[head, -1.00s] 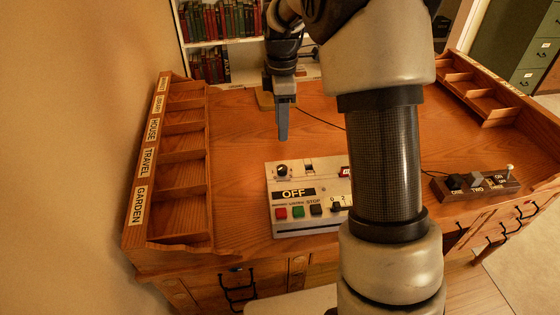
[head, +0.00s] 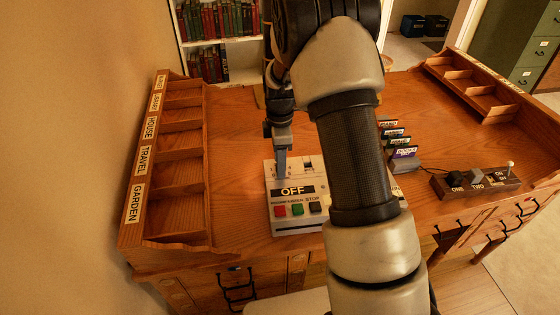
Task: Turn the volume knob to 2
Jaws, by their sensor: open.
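The volume knob is a small dark knob that showed at the top left of the white control panel (head: 297,226). In the head view it is now hidden behind my gripper (head: 281,174). The panel has an OFF display (head: 293,191) and a row of red (head: 280,211), green (head: 297,209) and black (head: 315,207) buttons. My gripper points down right at the knob's place, seen edge-on as one grey finger. It is open. I cannot tell whether the fingers touch the knob or stand around it. My arm covers the panel's right part.
A wooden rack with labelled compartments (head: 146,160) runs along the desk's left edge. Upright coloured cards (head: 400,140) and a switch box (head: 474,184) stand on the right. Another compartment rack (head: 480,95) is at the back right. The desk between left rack and panel is clear.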

